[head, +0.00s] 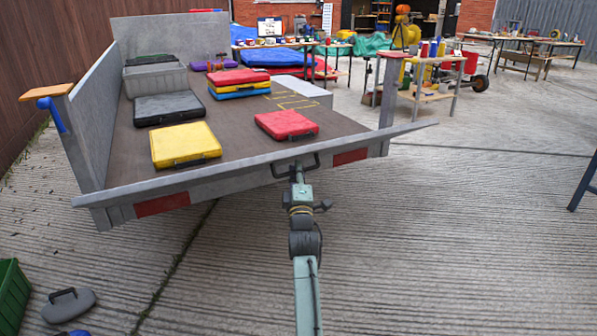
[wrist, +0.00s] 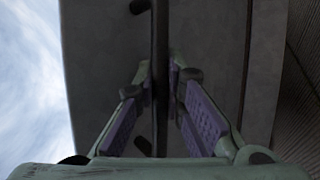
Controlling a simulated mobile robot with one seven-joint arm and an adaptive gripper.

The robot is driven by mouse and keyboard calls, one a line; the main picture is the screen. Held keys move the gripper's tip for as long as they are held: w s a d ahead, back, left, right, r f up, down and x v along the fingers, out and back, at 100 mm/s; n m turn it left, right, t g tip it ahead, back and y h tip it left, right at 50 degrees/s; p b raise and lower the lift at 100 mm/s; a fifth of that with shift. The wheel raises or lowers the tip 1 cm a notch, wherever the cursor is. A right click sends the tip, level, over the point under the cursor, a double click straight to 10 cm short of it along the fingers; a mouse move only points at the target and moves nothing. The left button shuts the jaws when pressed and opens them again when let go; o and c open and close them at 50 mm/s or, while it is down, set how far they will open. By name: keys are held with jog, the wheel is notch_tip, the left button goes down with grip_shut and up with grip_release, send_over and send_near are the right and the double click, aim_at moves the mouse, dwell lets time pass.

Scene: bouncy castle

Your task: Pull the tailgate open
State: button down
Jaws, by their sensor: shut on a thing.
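The tailgate (head: 225,168) is a grey panel across the near end of the trailer. In the head view it shows nearly edge-on, as a thin strip leaning out toward me, with its right end jutting past the corner post. Its dark bar handle (head: 312,163) is near the middle of that strip. My gripper (head: 297,176) is at the handle. In the wrist view the handle (wrist: 160,50) runs between my gripper's purple-padded fingers (wrist: 160,95), which are shut on it. The grey tailgate face (wrist: 220,50) fills the background. Finger contact is partly dark.
The trailer bed (head: 235,125) carries a yellow case (head: 185,143), a red case (head: 287,124), a black case (head: 168,108) and stacked cases. A grey block (head: 68,303) and green crate (head: 10,290) lie at lower left. The concrete right of my arm is clear.

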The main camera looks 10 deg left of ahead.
jog(key=shift+s+r, duration=0.1)
jog(key=shift+r, duration=0.3)
jog(key=c, duration=1.8)
grip_release()
jog(key=shift+d, duration=0.1)
jog(key=shift+o, duration=0.7)
jog(key=shift+f, duration=0.1)
